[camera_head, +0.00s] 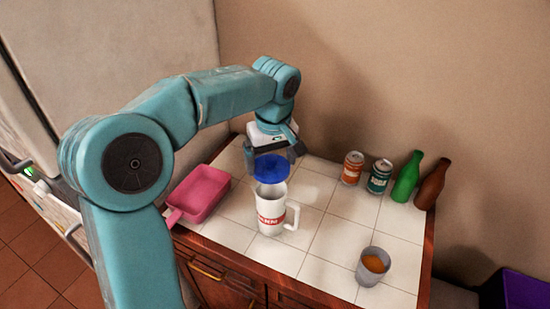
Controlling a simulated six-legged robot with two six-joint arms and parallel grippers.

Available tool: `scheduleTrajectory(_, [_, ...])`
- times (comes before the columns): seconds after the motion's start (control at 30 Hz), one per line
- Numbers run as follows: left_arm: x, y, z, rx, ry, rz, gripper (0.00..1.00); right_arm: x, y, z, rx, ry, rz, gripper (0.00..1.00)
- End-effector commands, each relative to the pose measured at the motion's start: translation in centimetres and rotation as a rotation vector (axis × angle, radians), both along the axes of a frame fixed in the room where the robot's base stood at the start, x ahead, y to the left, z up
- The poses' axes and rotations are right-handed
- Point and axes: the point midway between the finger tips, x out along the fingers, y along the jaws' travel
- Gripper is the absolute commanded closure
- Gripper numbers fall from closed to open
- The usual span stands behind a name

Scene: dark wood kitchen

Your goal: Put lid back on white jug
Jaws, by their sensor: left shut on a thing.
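The white jug (271,214) with red lettering stands upright on the tiled counter, its handle to the right. A blue lid (271,167) hangs in the air just above and slightly behind the jug's open rim, as seen in the head view. My left gripper (271,150) points down from above and is shut on the lid. The lid and the rim are close in the picture, and a small part of the jug's opening shows below the lid. My right gripper is not in view.
An orange can (352,168), a teal can (379,176), a green bottle (407,178) and a brown bottle (433,184) stand at the back right. A grey cup (370,272) with orange contents stands near the front right.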

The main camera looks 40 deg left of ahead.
Motion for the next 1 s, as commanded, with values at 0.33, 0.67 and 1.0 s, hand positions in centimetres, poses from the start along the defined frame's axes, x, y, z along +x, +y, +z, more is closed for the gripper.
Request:
scheduleTrajectory(0.33, [0.1, -0.2, -3.9, 0.0, 0.0, -0.002, 0.35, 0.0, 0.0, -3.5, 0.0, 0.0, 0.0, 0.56])
scheduleTrajectory(0.67, [0.2, -0.4, -5.9, 0.0, 0.0, -0.004, 0.35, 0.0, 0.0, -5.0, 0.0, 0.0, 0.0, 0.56])
scheduleTrajectory(1.0, [0.2, -0.4, -5.8, 0.0, 0.0, -0.004, 0.35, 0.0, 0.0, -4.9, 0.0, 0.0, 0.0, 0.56])
